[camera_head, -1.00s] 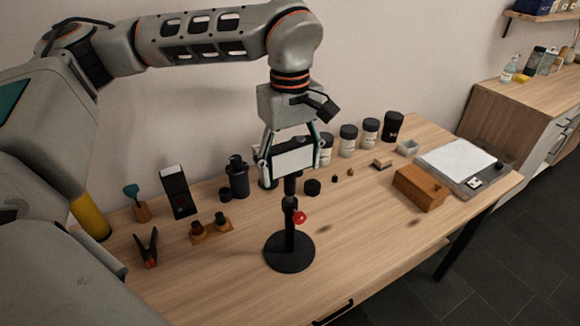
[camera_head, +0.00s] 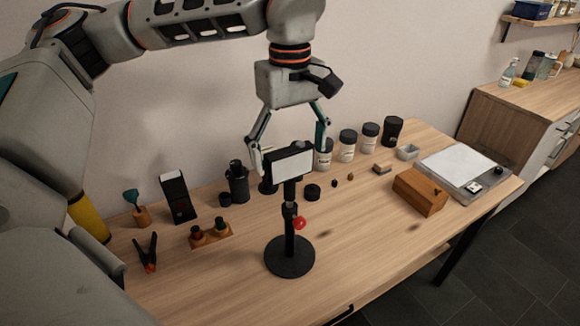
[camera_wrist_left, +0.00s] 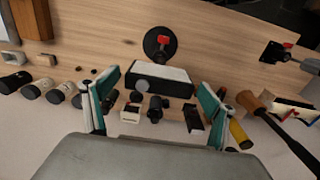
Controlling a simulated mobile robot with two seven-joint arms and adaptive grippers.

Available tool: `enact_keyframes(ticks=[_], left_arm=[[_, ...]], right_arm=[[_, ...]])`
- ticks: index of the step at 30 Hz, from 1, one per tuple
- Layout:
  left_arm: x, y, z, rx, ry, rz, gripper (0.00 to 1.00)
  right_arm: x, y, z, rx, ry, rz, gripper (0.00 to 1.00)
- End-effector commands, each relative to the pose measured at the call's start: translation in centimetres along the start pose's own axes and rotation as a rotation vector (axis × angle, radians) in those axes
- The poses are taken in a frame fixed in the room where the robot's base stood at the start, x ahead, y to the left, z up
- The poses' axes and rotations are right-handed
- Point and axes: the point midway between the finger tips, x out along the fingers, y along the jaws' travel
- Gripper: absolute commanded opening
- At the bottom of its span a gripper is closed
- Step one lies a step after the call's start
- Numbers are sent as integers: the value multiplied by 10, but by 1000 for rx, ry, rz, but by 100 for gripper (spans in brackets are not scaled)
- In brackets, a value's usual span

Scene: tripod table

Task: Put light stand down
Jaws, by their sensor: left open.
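The light stand has a round black base (camera_head: 290,257), a black post with a red knob (camera_head: 299,223) and a white rectangular light panel (camera_head: 293,166) on top. It stands upright on the wooden table (camera_head: 345,235). My left gripper (camera_head: 290,163) is open, with its fingers apart on either side of and just behind the panel. In the left wrist view the light panel (camera_wrist_left: 172,72) lies between the spread fingers (camera_wrist_left: 153,100), with gaps on both sides. The stand's base (camera_wrist_left: 160,43) shows beyond it. My right gripper is not in view.
A wooden box (camera_head: 420,191) and a white-topped tray (camera_head: 455,163) are at the right. A black clamp (camera_head: 148,253) and a small wooden holder (camera_head: 211,237) are at the left. The table's front right is clear.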

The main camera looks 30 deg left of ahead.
Motion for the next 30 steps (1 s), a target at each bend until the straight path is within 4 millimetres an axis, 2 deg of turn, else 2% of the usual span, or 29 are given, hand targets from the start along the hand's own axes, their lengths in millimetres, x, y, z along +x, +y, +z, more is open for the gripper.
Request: enact_keyframes(ticks=[3, 10, 15, 30], left_arm=[[-26, 1, 0, -1, 2, 2, 85], [-58, 0, 0, -1, 1, 1, 85], [-66, 0, 0, -1, 0, -1, 85], [-66, 0, 0, 0, 0, -1, 85]], right_arm=[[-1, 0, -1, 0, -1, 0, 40], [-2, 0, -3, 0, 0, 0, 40], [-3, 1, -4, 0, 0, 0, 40], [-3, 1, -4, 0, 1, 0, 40]])
